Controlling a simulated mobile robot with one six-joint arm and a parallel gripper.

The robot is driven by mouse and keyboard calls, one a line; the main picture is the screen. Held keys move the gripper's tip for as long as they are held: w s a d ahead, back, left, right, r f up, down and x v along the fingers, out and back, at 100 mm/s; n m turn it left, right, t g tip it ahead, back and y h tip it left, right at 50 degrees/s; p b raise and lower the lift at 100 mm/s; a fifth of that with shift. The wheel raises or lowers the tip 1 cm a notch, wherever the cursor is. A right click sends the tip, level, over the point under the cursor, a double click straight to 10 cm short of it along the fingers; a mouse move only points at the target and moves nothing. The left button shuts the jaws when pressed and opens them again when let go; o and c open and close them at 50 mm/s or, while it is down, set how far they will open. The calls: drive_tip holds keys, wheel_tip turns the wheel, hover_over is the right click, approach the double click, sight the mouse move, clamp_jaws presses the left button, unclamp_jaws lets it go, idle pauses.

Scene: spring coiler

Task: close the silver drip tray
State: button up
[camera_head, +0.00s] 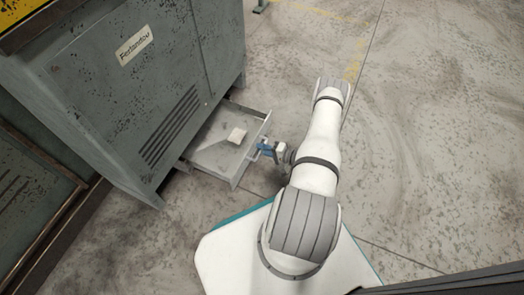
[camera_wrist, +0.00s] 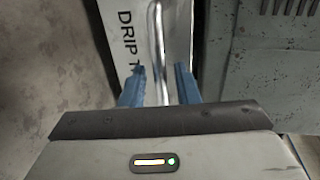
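The silver drip tray (camera_head: 215,158) is pulled out from the bottom of the grey machine. Its front panel (camera_wrist: 125,60) carries lettering that begins "DRIP T" in the wrist view. A shiny bar handle (camera_wrist: 157,30) stands on that panel. My gripper (camera_head: 261,148) is at the tray's front. In the wrist view its two blue fingers (camera_wrist: 159,78) are apart, one on each side of the handle, with gaps between them and the bar. The far ends of the handle are out of view.
Bare, stained concrete floor (camera_head: 435,120) is open to the right.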

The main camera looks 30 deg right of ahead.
drive_tip(key=shift+w+a, duration=0.2)
drive_tip(key=shift+w, duration=0.05)
clamp_jaws()
idle(0.4)
